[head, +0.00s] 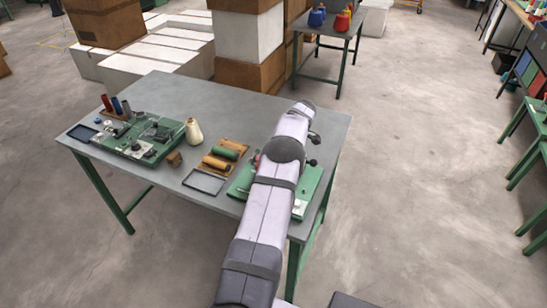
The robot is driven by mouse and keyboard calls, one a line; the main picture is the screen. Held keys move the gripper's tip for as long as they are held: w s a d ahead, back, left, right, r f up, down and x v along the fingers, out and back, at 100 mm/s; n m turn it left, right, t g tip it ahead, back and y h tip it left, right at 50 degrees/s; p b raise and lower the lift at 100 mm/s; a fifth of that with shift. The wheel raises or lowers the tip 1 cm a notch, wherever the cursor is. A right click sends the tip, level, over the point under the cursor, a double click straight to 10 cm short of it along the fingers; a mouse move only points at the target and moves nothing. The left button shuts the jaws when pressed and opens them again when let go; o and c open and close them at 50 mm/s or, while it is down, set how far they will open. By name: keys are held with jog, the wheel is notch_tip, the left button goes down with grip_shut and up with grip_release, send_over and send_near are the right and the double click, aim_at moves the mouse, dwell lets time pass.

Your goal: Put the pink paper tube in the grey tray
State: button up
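I cannot make out a pink paper tube for certain in the head view. A small pinkish-red bit (257,159) shows at the left edge of my arm, mostly hidden behind it. A shallow grey tray (188,183) with a dark rim lies flat near the table's front edge, left of my arm, and looks empty. My arm reaches up across the right part of the table. It hides my gripper, so I cannot see its fingers or whether it holds anything.
On the grey table (240,109), a green machine (150,138), a cream cone (194,132), a brown holder with green and orange rolls (217,163) and a small brown block (174,159) stand left of my arm. Another green base (311,182) is partly behind it. The back middle is clear.

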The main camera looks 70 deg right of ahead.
jog(key=shift+f+b, duration=0.25)
jog(key=shift+b, duration=0.05)
jog(key=o, duration=1)
jog(key=shift+r+p, duration=0.2)
jog(key=shift+p, duration=0.45)
jog(key=shift+s+d+r+b, duration=0.1)
jog(key=shift+s+r+b, duration=0.1)
jog(key=shift+b, duration=0.3)
jog(key=shift+b+v, duration=1.65)
jog(key=shift+v, duration=1.65)
